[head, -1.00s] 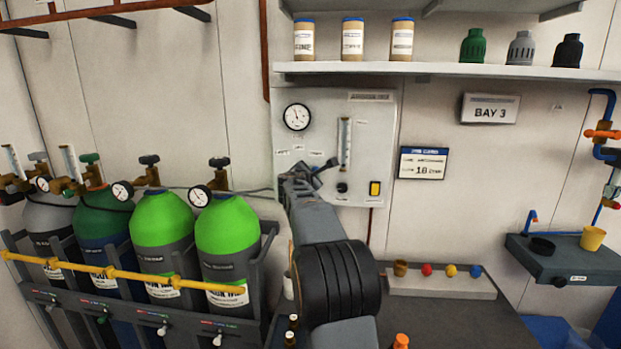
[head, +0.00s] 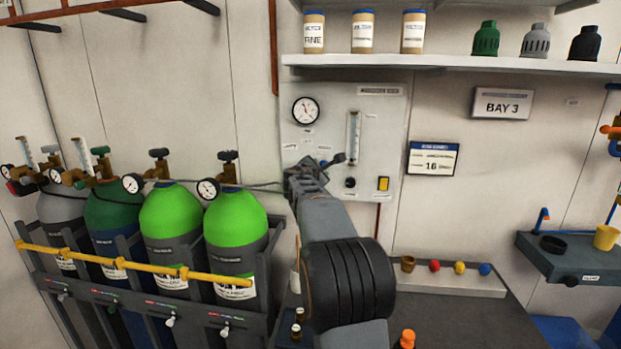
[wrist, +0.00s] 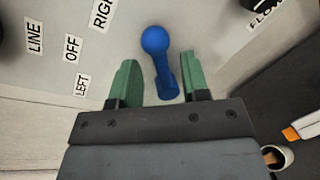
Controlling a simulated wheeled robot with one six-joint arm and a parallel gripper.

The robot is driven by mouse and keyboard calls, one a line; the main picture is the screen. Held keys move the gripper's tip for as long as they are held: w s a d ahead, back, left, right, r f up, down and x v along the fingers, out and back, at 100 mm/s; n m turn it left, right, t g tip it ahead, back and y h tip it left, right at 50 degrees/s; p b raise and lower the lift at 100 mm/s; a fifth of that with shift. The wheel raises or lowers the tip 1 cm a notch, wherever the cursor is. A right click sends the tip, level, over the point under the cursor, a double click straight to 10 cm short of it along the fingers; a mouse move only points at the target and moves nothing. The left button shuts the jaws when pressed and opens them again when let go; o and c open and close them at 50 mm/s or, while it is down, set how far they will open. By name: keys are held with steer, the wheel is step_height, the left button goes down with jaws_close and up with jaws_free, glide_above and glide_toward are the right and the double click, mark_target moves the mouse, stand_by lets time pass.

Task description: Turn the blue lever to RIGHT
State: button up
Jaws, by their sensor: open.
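The blue lever (wrist: 162,62) has a round knob and a short stem, in the middle of the wrist view. It stands between my gripper's two green fingers with gaps on both sides. My gripper (wrist: 157,72) is open and empty. The knob is at the upper end of the stem, on the side of the RIGHT label (wrist: 103,12). The OFF label (wrist: 73,47) and LEFT label (wrist: 82,85) are to the left. In the head view, my gripper (head: 307,178) is at the panel's lower left, and the lever's dark knob (head: 339,158) shows just beyond it, partly hidden.
The grey panel (head: 383,112) also bears a gauge (head: 305,111), a flow tube (head: 353,137), a black knob (head: 350,183) and a yellow switch (head: 383,184). Green-topped cylinders (head: 237,220) stand at left. A shelf (head: 450,63) hangs above; a bench (head: 450,315) lies below.

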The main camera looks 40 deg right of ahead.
steer(key=b+v, duration=0.2)
steer(key=v, duration=1)
steer(key=shift+s, duration=0.1)
steer(key=s+a+f+m+g+y, duration=0.2)
steer(key=s+f+m, duration=0.1)
steer(key=f+m, duration=0.3)
steer(key=s+a+f+m+g+y, duration=0.2)
steer(key=s+f+m+y, duration=0.15)
steer(key=f, duration=0.45)
steer(key=s+a+f+m+g+y+p, duration=0.1)
steer(key=s+a+f+m+y, duration=0.2)
steer(key=s+a, duration=0.5)
steer(key=s+a+f+m+g+y+p, duration=0.1)
steer(key=s+a+f+m+y, duration=0.2)
steer(key=a, duration=0.9)
steer(key=s+f+y, duration=0.1)
steer(key=s+f, duration=0.2)
steer(key=s, duration=0.2)
steer(key=shift+f+m+y, duration=0.25)
steer(key=shift+m+y, duration=0.1)
steer(key=shift+d, duration=0.1)
